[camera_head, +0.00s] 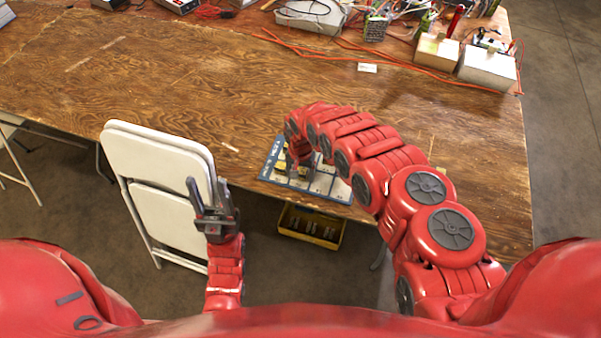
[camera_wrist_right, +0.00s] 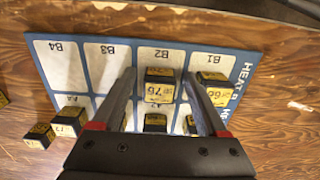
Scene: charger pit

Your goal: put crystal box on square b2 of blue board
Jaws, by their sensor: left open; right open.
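The blue board (camera_head: 338,187) lies near the table's front edge, with pale lettered squares. In the right wrist view the board (camera_wrist_right: 240,72) is upside down, with B4 to B1 along its top. A black and yellow box (camera_wrist_right: 159,86) reading 76 stands on square B2. I cannot tell from its print whether it is the crystal box. My right gripper (camera_wrist_right: 159,76) is open, one finger either side of this box, with gaps visible. In the head view my right gripper (camera_head: 300,160) is over the board, partly hidden. My left gripper (camera_head: 208,192) is open and empty by the white chair.
Another box (camera_wrist_right: 214,87) sits on B1, close to the right finger. Several similar boxes stand lower on the board and off its left edge, including one (camera_wrist_right: 40,135). A yellow bin (camera_head: 311,228) is below the table edge. Folded white chairs (camera_head: 160,165) stand left.

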